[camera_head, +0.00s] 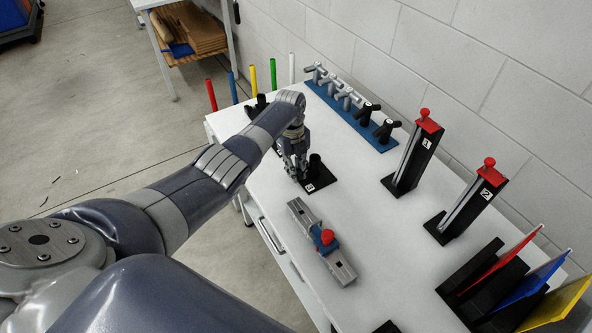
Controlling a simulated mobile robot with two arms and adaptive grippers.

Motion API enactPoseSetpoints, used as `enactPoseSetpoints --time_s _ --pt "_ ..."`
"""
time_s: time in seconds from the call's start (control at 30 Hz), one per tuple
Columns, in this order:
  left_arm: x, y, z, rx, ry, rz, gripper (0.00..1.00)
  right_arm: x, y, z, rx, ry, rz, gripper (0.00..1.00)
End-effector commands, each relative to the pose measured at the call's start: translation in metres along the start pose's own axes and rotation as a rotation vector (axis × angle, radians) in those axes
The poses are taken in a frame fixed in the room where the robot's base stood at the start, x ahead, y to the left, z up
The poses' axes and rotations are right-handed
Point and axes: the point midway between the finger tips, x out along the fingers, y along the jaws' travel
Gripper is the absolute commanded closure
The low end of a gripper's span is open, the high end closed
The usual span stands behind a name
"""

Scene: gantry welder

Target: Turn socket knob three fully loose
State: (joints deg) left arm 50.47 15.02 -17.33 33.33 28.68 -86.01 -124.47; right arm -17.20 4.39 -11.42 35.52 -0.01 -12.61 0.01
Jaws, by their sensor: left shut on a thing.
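A black socket (316,169) stands upright on a black base plate with a small white label (310,187), too small to read surely. My left gripper (299,176) points down at the left side of this socket, its fingers shut at the knob. The knob itself is hidden by the fingers, so how far it is turned cannot be seen. My right gripper is not in view.
A grey metal part with a red knob (327,237) lies nearer on the white table (370,215). A blue rack (374,131) of clamp-like handles, two red-topped stands (412,150) and coloured plates (520,280) line the wall side. Coloured rods (252,79) stand at the far end.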

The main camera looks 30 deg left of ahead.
Motion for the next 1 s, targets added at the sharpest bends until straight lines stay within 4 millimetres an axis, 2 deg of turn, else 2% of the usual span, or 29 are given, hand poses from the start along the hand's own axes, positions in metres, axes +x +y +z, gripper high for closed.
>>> enactPoseSetpoints --time_s 0.03,0.07,0.1,0.43,0.57,0.67,1.0 --pt "0.000 0.000 0.000 -0.001 0.000 -0.002 1.00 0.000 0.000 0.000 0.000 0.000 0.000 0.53" --pt "0.000 0.000 0.000 -0.001 0.000 -0.002 0.81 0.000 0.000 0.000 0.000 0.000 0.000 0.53" --pt "0.000 0.000 0.000 -0.001 0.000 -0.002 0.77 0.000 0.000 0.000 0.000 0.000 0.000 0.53" --pt "-0.001 0.000 0.000 -0.001 -0.001 -0.001 0.77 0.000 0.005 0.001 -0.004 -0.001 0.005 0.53" --pt "-0.010 -0.001 0.001 -0.001 -0.002 -0.003 0.77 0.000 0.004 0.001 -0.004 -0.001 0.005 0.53" --pt "-0.024 -0.001 0.001 -0.001 -0.004 -0.004 0.77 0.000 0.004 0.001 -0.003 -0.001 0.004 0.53" --pt "-0.095 -0.001 0.001 -0.001 -0.003 -0.003 0.77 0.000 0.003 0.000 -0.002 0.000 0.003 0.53"
